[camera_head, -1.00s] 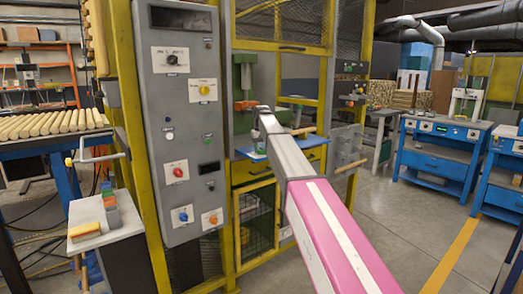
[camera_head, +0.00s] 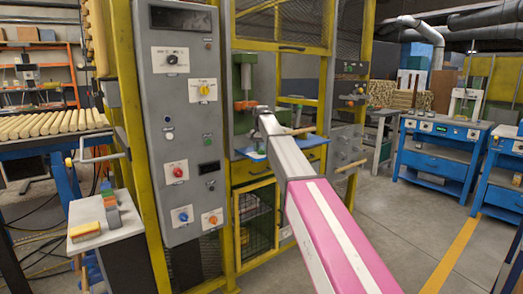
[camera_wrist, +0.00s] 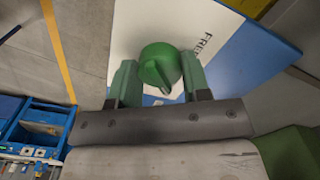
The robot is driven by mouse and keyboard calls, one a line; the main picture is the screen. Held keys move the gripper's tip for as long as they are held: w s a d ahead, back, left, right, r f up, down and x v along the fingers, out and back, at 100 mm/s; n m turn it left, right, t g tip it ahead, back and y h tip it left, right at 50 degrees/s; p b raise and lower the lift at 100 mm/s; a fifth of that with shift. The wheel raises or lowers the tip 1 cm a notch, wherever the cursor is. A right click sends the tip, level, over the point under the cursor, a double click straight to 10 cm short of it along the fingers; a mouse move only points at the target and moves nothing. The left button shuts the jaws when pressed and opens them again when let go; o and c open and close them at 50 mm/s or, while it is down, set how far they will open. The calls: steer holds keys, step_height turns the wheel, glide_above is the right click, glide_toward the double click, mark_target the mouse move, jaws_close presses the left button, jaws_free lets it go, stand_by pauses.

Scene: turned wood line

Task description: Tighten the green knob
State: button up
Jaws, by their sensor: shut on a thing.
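The knob sits in front of a white and blue board (camera_wrist: 225,40) with partly hidden lettering. In the head view my arm reaches toward the green machine (camera_head: 243,75) behind the yellow frame.
A grey control panel (camera_head: 185,130) with several coloured knobs stands left of my arm. Yellow frame posts (camera_head: 325,70) and mesh surround the machine. Blue workbenches (camera_head: 435,160) stand at the right, with clear floor before them.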

stand_by(0.3)
steer(key=o, duration=0.9)
steer(key=shift+r, duration=0.1)
step_height(320, 180, up, 11)
steer(key=shift+f, duration=0.15)
